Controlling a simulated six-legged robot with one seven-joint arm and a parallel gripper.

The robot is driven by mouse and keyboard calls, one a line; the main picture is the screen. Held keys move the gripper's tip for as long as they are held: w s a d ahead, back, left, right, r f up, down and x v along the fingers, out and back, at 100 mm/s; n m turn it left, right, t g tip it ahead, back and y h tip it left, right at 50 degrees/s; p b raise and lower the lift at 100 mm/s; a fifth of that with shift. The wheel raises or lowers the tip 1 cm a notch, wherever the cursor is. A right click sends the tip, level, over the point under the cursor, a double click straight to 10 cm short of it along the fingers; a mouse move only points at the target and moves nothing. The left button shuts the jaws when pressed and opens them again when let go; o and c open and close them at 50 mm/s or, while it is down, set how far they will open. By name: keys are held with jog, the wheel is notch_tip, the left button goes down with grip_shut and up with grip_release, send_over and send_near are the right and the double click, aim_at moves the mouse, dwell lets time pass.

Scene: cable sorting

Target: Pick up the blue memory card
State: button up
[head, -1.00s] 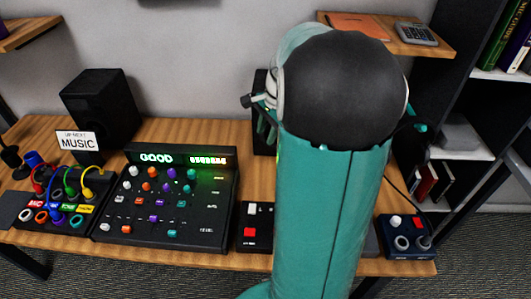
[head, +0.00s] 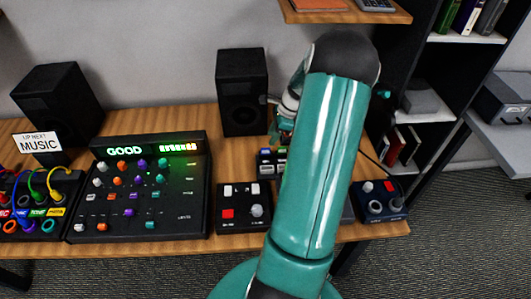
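A small dark holder (head: 262,172) stands on the table behind the small button box, with blue and pale pieces showing at its top. The blue memory card cannot be made out for certain; a blue piece (head: 267,155) in the holder may be it. My gripper (head: 279,136) is just above and behind the holder, left of my arm. It is small and partly hidden by my arm, so its opening and anything between its fingers cannot be told. My arm also covers part of the table to the right of the holder.
A black mixer (head: 140,190) with a lit "GOOD" display, a button box (head: 243,222), a speaker (head: 243,92) and a cable panel (head: 35,222) stand on the wooden table (head: 190,118). A navy box (head: 380,201) is at the right end. A shelf (head: 350,16) hangs above.

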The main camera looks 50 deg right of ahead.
aim_at(267, 148)
jog(key=shift+a+x, duration=0.15)
jog(key=shift+x, duration=1.2)
jog(key=shift+a+x, duration=0.15)
jog(key=shift+x, duration=1.25)
jog(key=shift+s+r, duration=0.1)
jog(key=shift+s, duration=0.1)
grip_shut()
